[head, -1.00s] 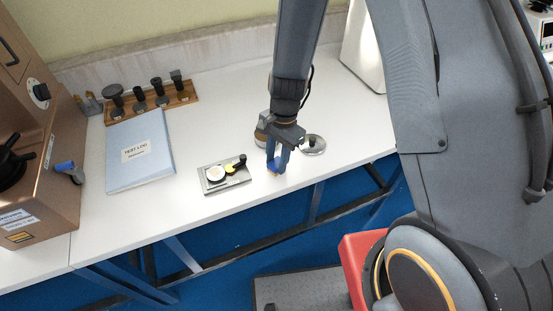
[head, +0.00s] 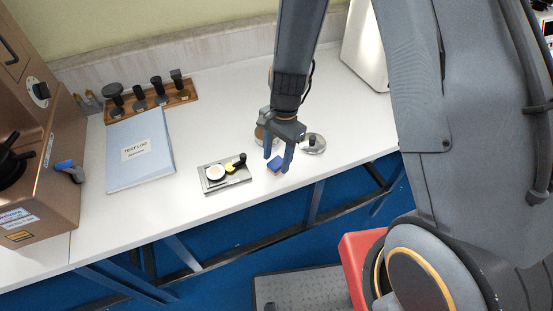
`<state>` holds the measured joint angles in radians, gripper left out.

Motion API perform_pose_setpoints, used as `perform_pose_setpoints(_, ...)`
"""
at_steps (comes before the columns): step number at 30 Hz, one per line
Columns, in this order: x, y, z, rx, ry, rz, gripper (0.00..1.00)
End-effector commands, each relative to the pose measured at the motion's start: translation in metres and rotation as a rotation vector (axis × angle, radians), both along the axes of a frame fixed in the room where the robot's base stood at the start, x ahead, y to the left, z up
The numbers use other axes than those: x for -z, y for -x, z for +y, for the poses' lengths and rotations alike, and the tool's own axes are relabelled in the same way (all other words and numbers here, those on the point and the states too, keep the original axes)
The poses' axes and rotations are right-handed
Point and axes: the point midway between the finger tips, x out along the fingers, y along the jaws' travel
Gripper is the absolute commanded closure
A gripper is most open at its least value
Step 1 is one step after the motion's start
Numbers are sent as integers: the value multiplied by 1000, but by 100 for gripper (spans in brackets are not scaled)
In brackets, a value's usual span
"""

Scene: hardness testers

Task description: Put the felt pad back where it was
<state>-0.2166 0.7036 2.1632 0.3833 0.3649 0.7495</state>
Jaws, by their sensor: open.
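A small blue block with an orange-brown lower edge (head: 275,166), which looks like the felt pad, lies on the white bench near its front edge. My gripper (head: 277,162) is open, pointing down at the block, with one finger on each side of it in the head view. The fingers look slightly above or behind the block, and I cannot tell whether they touch it. Nothing is held between them.
A metal plate (head: 243,178) with a white disc and a black-handled piece is left of the block. A round metal disc with a knob (head: 313,144) is right of my gripper. A blue test log folder (head: 141,172) and a wooden rack of dark fittings (head: 180,98) are further left.

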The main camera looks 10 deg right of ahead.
Motion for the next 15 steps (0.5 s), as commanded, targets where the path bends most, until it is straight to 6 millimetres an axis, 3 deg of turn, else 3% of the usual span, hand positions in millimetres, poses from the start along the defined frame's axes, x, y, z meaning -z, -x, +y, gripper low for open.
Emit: perform_pose_setpoints(15,-81,-9,-10,0,0,-5,51)
